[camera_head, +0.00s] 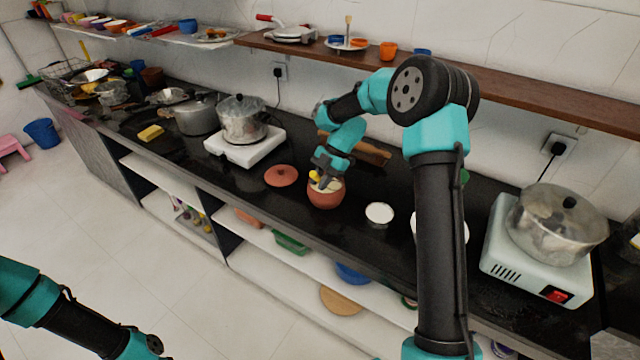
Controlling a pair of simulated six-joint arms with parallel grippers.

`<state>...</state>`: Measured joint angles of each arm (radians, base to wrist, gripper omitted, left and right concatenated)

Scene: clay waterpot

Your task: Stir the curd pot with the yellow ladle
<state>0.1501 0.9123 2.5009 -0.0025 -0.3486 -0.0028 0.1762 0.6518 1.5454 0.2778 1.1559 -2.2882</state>
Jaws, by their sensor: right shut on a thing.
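The curd pot (325,199) is a round clay pot on the black counter, with white curd showing in its mouth. My right gripper (322,178) is directly above the pot's mouth, pointing down. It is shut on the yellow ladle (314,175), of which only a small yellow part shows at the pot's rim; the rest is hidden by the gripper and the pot. The clay lid (281,175) lies on the counter to the left of the pot. My left arm is at the lower left, and its gripper is outside the picture.
A small white bowl (379,213) stands right of the pot. A steel pot (243,119) on a white stove (240,147) is behind left. Another covered pot (556,225) sits on a stove at the right. A wooden shelf (450,70) runs above the counter.

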